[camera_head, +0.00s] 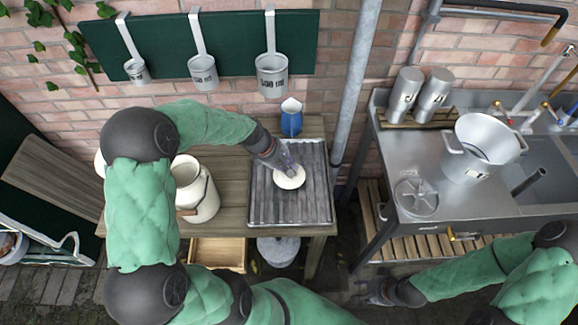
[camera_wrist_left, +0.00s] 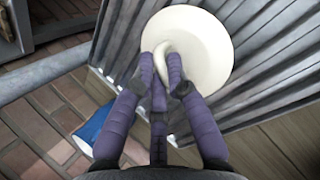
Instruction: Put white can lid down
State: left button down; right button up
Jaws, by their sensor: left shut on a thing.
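The white can lid (camera_head: 290,179) is over the ribbed grey metal tray (camera_head: 262,208) on the wooden table. In the left wrist view the lid (camera_wrist_left: 205,35) shows as a round cream disc with a loop handle. My left gripper (camera_head: 286,163) has its purple fingers closed around that handle, and the fingertips (camera_wrist_left: 165,68) show there too. I cannot tell whether the lid touches the tray. The white milk can (camera_head: 196,196) stands open-topped on the table, left of the tray. My right gripper (camera_head: 378,293) is low, below the sink bench, too small to read.
A blue jug (camera_head: 291,118) stands behind the tray. A vertical pipe (camera_head: 356,85) rises right of it. The steel sink bench (camera_head: 388,165) on the right carries a large metal pot (camera_head: 470,165). Measuring cups (camera_head: 271,76) hang on the wall board.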

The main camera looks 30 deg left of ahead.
pick_arm(q)
jog(key=c, duration=1.2)
grip_release()
jog(key=shift+f, duration=0.1)
jog(key=shift+c, duration=0.2)
jog(key=p+v, duration=0.3)
jog(key=v, duration=0.9)
jog(key=shift+p, duration=0.35)
